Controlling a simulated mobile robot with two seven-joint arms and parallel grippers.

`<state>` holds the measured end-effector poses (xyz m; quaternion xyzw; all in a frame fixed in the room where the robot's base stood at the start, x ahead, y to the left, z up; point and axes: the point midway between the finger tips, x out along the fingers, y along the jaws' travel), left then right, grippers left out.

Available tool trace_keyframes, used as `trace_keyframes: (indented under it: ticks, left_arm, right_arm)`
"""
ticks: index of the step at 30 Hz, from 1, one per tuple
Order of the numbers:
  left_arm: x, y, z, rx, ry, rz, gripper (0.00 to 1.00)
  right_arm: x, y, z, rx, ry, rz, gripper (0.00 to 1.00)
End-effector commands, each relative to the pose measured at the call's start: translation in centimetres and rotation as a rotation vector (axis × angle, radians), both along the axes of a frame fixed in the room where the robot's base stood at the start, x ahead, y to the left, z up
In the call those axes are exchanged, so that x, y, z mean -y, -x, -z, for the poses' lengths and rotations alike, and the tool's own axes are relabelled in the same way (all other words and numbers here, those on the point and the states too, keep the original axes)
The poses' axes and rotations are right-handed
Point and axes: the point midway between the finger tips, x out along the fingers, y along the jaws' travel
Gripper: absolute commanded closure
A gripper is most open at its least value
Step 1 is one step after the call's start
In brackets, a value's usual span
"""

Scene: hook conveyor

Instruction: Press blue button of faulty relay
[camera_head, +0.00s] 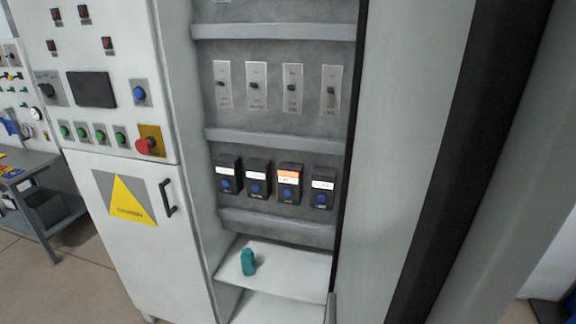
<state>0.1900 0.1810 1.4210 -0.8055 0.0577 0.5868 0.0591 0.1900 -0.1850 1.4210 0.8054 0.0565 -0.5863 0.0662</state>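Several dark relays sit in a row inside the open grey cabinet, each with a label on top and a blue button below. The third relay from the left (289,184) has an orange lit label, while the others have white labels. Its blue button (288,196) is unobstructed. The other relays are the first (228,176), the second (257,179) and the fourth (323,188). Neither of my grippers is in view.
Above the relays is a row of switch plates (257,85). A teal object (248,262) stands on the white shelf (285,268) below. The left panel has a red emergency button (146,146) and a door handle (167,197). A pale panel (405,150) borders the right.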

Motion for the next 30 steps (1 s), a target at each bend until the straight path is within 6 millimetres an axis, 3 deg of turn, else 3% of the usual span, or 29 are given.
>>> trace_keyframes:
  ticks: [2,13,30]
  left_arm:
    - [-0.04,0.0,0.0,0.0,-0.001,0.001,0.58]
    - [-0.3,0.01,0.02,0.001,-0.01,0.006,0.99]
    - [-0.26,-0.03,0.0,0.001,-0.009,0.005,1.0]
  right_arm:
    - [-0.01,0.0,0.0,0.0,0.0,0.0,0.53]
    - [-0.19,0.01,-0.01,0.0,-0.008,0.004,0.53]
    - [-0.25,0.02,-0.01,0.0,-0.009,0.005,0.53]
